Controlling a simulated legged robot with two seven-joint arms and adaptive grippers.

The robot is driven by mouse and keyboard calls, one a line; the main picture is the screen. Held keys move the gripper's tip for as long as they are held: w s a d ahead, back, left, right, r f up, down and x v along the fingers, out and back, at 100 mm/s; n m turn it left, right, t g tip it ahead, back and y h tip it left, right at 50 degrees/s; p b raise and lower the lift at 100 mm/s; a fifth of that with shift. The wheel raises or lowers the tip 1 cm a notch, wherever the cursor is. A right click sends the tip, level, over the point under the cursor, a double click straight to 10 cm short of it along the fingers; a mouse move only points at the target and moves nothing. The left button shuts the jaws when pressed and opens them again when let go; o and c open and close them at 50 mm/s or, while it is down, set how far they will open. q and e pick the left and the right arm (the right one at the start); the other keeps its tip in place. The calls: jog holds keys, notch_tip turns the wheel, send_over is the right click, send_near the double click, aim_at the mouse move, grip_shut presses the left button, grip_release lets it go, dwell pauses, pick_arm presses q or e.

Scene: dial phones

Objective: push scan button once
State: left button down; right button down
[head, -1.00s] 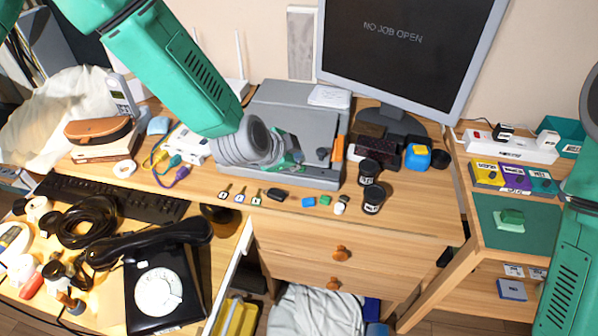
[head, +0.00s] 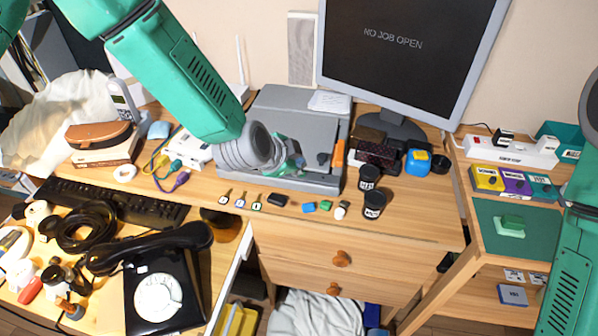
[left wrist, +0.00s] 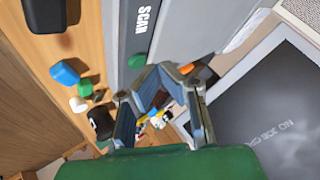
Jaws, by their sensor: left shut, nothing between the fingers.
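The grey scanner-like machine (head: 285,108) stands on the wooden desk, below and left of the monitor. In the left wrist view its edge carries the white word SCAN (left wrist: 145,20), with a small green button (left wrist: 137,62) by it. My left gripper (head: 294,164) is over the machine's front part. In the left wrist view its fingers (left wrist: 165,76) are close to the green button, to its right in the picture. Contact cannot be made out. The gripper is shut and empty. In the head view the button cannot be picked out behind the gripper. My right gripper is out of view.
The monitor (head: 410,60) reads NO JOB OPEN. Two dark jars (head: 373,205) stand right of the machine. Several small keys and blocks (head: 308,207) lie along the desk's front. A black dial phone (head: 165,290) is at lower left. A side shelf (head: 485,240) is at right.

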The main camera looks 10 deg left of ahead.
pick_arm(q)
jog(key=shift+d, duration=0.65)
jog(key=shift+a+f, duration=0.25)
jog(key=shift+a, duration=0.05)
jog(key=shift+a+f, duration=0.1)
jog(key=shift+a, duration=0.35)
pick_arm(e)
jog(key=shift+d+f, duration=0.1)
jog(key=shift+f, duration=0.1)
pick_arm(q)
jog(key=shift+s+d, duration=0.1)
jog(key=shift+d+f, duration=0.1)
jog(key=shift+d, duration=0.2)
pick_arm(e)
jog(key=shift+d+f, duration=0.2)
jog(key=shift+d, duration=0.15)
